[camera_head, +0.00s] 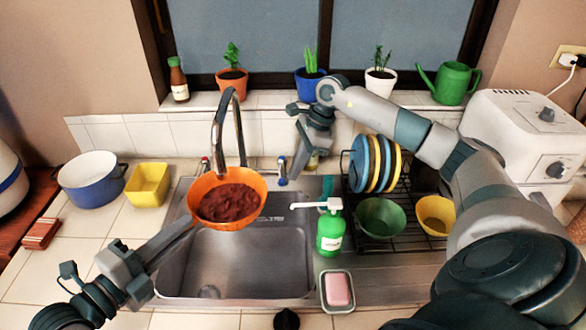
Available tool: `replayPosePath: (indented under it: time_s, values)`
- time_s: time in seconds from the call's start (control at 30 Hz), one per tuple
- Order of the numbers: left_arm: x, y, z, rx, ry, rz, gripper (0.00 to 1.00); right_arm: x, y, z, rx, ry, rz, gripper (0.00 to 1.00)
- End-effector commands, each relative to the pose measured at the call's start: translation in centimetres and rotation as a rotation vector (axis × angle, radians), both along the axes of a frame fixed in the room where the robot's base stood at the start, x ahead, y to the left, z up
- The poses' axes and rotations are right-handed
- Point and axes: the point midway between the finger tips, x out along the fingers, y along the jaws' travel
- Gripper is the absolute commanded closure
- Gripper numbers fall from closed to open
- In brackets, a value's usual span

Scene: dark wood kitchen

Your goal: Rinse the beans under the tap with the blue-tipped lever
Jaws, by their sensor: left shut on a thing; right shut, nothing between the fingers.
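An orange colander (253,183) holds dark reddish-brown beans (230,203) and is held above the sink (240,262). My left gripper (186,226) is shut on the colander's near left edge; the exact grip is hard to see. The chrome tap (237,122) arches over it, with its spout end above the colander's back part. I see no water running. The blue-tipped lever (282,170) stands right of the spout, and a red-tipped lever (205,163) left of it. My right gripper (297,173) is shut and empty, pointing down just right of the blue-tipped lever; I cannot tell if they touch.
A green soap pump (330,234) and a soap dish (337,306) stand at the sink's right edge. A rack (404,210) with plates and bowls is further right. Potted plants line the windowsill (270,100).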

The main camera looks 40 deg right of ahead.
Motion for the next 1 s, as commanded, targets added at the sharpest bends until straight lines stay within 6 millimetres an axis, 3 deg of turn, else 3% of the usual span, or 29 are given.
replayPosePath:
  time_s: [0.23, 0.6, 0.8, 1.0]
  values:
    - [0.0, 0.0, 0.2, -0.002, -0.002, 0.000, 1.00, -2.1, -2.9, 0.0, -0.003, 0.002, -0.004, 1.00]
    - [0.0, 0.0, 0.1, -0.002, -0.002, 0.000, 1.00, -3.4, -4.8, 6.7, -0.002, -0.004, -0.004, 1.00]
    - [0.0, 0.0, 0.1, -0.002, -0.002, 0.000, 1.00, -4.0, -5.4, 8.7, -0.001, -0.002, -0.003, 1.00]
    - [0.0, 0.0, 0.1, -0.002, -0.002, 0.000, 1.00, -4.2, -5.5, 9.3, 0.000, 0.000, -0.002, 1.00]
